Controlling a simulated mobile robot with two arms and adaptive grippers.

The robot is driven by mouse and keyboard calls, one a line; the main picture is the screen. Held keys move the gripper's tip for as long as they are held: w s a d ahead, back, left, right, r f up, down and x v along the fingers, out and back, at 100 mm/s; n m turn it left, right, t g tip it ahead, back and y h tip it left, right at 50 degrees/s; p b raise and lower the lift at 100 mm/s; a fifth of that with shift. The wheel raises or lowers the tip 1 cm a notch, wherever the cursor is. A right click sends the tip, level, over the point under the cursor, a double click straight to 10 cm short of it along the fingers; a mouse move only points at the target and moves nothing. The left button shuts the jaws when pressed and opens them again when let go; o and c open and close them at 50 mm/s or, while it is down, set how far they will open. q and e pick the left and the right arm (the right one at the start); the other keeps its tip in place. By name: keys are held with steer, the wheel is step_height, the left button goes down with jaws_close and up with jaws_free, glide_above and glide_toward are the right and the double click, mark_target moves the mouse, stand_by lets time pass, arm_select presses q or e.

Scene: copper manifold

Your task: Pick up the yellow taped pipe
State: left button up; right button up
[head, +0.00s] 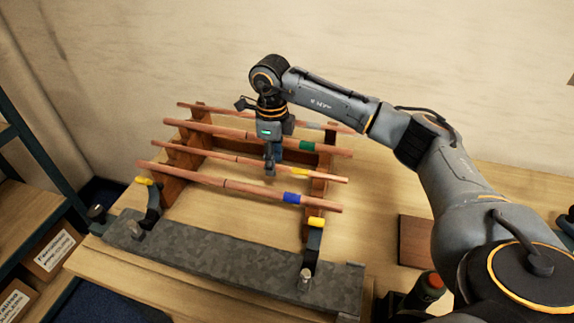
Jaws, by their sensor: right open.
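The yellow taped pipe (218,155) is a copper pipe lying across the wooden rack, second from the front, with a yellow tape band (300,172) right of its middle. My right gripper (270,172) points down over this pipe, just left of the yellow band. It is open, and its fingertips are near the pipe; I cannot tell whether they are around it or touching. My left gripper is out of view.
A pipe with blue tape (291,198) lies in front and one with green tape (307,146) behind, close by; another pipe (215,110) is at the back. Two yellow-tipped clamps (315,222) stand at the front on a grey metal strip (215,262).

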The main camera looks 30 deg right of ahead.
jaws_close()
stand_by(0.5)
